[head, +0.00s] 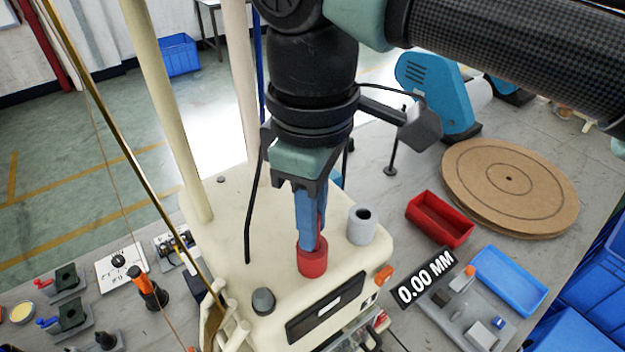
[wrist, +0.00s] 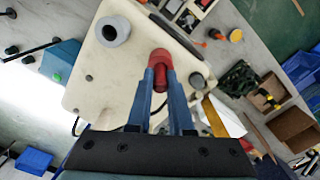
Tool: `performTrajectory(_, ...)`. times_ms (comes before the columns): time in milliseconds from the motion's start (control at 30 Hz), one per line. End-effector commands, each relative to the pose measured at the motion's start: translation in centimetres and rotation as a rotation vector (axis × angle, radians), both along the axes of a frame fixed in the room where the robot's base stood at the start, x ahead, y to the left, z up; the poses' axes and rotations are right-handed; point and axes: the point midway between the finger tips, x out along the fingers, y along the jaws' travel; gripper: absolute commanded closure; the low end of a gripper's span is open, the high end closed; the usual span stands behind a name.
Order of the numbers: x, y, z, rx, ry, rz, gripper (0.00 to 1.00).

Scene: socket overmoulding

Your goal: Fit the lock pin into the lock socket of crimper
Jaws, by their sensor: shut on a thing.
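The crimper (head: 235,245) is a cream machine with a flat top and tall posts. My gripper (head: 311,245) points down over its top, with two blue fingers shut on the red lock pin (head: 320,228). The pin also shows between the fingers (wrist: 160,78) in the wrist view (wrist: 160,82). A wider round red piece (head: 312,264) sits at the fingertips, seemingly at the crimper's top; I cannot tell whether it is the lock socket or part of the pin. The pin's lower end is hidden.
A hollow grey cylinder (head: 361,226) stands right of my gripper and a dark grey knob (head: 263,300) front left. A post (head: 165,110) rises at left. A red tray (head: 440,219), a blue tray (head: 508,280) and a round board (head: 510,185) lie right. A label reads 0.00 MM.

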Motion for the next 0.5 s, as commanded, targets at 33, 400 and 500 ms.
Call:
performTrajectory(33,0.01,0.01,0.02,0.000,0.000,0.000,1.00)
performTrajectory(400,0.01,0.00,-0.24,-0.001,0.000,0.001,0.51)
performTrajectory(500,0.01,0.00,-0.23,-0.001,0.000,0.001,0.51)
